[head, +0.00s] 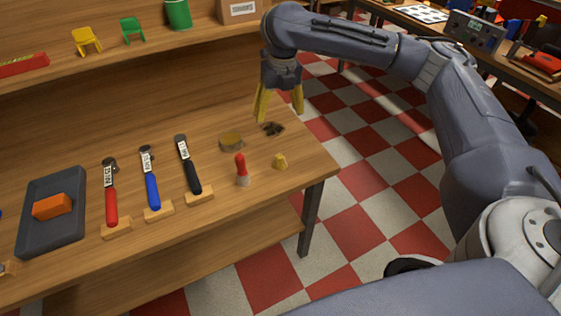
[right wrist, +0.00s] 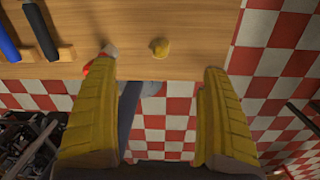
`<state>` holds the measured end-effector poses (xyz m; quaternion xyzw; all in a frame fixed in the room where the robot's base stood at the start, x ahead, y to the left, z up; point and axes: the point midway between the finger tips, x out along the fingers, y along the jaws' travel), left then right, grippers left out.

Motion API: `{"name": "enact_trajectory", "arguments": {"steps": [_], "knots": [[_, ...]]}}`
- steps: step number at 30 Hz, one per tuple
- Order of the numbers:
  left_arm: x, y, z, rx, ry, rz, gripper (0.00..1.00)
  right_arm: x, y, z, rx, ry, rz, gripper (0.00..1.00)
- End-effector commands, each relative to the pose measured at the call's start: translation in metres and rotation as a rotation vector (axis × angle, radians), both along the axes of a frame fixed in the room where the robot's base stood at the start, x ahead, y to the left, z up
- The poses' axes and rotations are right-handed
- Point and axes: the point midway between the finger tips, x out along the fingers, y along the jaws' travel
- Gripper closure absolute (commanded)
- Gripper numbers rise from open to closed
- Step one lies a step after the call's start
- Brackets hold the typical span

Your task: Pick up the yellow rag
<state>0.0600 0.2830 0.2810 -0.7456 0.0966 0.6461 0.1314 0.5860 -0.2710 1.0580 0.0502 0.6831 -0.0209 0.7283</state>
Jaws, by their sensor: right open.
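The yellow rag (head: 280,161) is a small crumpled yellow heap near the right front corner of the wooden bench top. It also shows in the right wrist view (right wrist: 159,47), ahead of the fingertips and between their lines. My right gripper (head: 279,114) points down above the far right part of the bench, behind the rag in the head view. Its yellow fingers are spread with nothing between them. It does not touch the rag. My left gripper is not in view.
A red-topped bottle (head: 241,169) stands just left of the rag. A round brownish tin (head: 231,141) and a dark rotor-like part (head: 273,129) lie behind. Red, blue and black (head: 188,164) tools and a grey tray (head: 52,237) are further left.

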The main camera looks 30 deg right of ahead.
Motion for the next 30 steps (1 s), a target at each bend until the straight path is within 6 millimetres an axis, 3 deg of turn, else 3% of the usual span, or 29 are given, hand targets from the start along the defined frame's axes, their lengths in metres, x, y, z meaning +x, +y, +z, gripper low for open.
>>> {"name": "enact_trajectory", "arguments": {"steps": [3, 6, 21, 30], "knots": [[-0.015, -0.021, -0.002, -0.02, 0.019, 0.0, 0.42, -0.017, 0.008, -0.01, -0.033, 0.048, 0.091, 0.18], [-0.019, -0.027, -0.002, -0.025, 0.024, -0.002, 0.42, -0.022, 0.009, -0.02, -0.043, 0.066, 0.119, 0.18], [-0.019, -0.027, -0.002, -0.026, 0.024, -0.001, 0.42, -0.023, 0.01, -0.098, -0.042, 0.068, 0.118, 0.18], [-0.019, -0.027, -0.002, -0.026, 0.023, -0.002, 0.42, -0.022, 0.009, -0.129, -0.042, 0.065, 0.116, 0.18]]}}
